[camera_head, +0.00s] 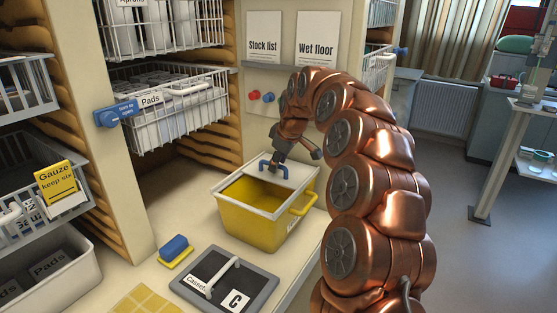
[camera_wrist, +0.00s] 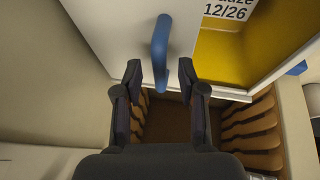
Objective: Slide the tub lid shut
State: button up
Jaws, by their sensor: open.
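The yellow tub (camera_head: 258,218) stands on the counter in the head view. Its white lid (camera_head: 286,175) covers the back part of the top, and the front part of the opening shows bare yellow inside. A blue handle (camera_head: 268,168) stands up from the lid. My gripper (camera_head: 277,160) is just above the lid, close to the handle. In the wrist view my gripper (camera_wrist: 160,78) is open, with the lower end of the blue handle (camera_wrist: 160,50) between its fingertips. The lid (camera_wrist: 115,30) and the open yellow interior (camera_wrist: 220,45) show beyond.
A black cassette tray (camera_head: 262,284) and a blue-and-yellow sponge-like block (camera_head: 175,250) lie in front of the tub. Wire baskets (camera_head: 175,125) on shelves are at the left. A wall panel (camera_head: 290,115) with signs stands behind the tub. Bare counter (camera_head: 207,213) shows left of the tub.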

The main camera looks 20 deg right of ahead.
jog(key=shift+c, duration=0.2)
grip_shut()
dwell(0.4)
